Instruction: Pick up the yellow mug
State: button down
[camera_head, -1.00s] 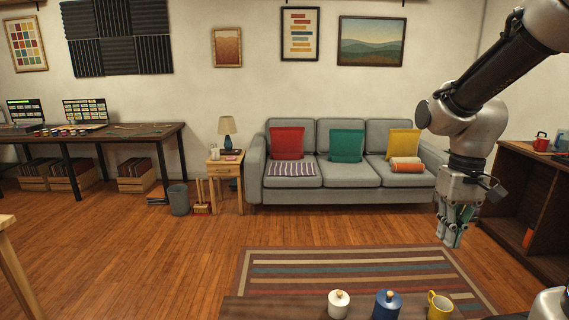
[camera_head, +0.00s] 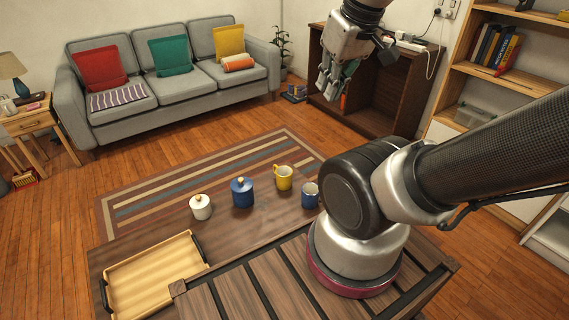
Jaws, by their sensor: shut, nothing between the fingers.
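The yellow mug (camera_head: 284,177) stands upright on the dark wooden table (camera_head: 262,222), near its far edge, with its handle toward the left. My gripper (camera_head: 328,92) hangs in the air beyond and to the right of the mug, pointing down in front of the dark cabinet. It is shut and empty, well apart from the mug. Part of my arm crosses the right side of the view.
A blue mug (camera_head: 310,195) stands just right of the yellow mug, close to my arm's base. A blue lidded jar (camera_head: 242,192) and a white lidded jar (camera_head: 201,207) stand to the left. A wooden tray (camera_head: 187,240) lies at the table's left. A dark cabinet (camera_head: 371,124) stands behind.

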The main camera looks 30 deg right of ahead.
aim_at(283, 173)
jog(key=k+l+z, duration=0.35)
jog(key=l, duration=0.2)
jog(key=k, duration=0.35)
jog(key=k+u, duration=0.1)
jog(key=u, duration=0.25)
jog(key=k+u, duration=0.1)
jog(key=u, duration=0.65)
jog(key=l+u, duration=0.25)
jog(key=l, duration=0.7)
jog(key=l+u, duration=0.3)
jog(key=l, duration=2.35)
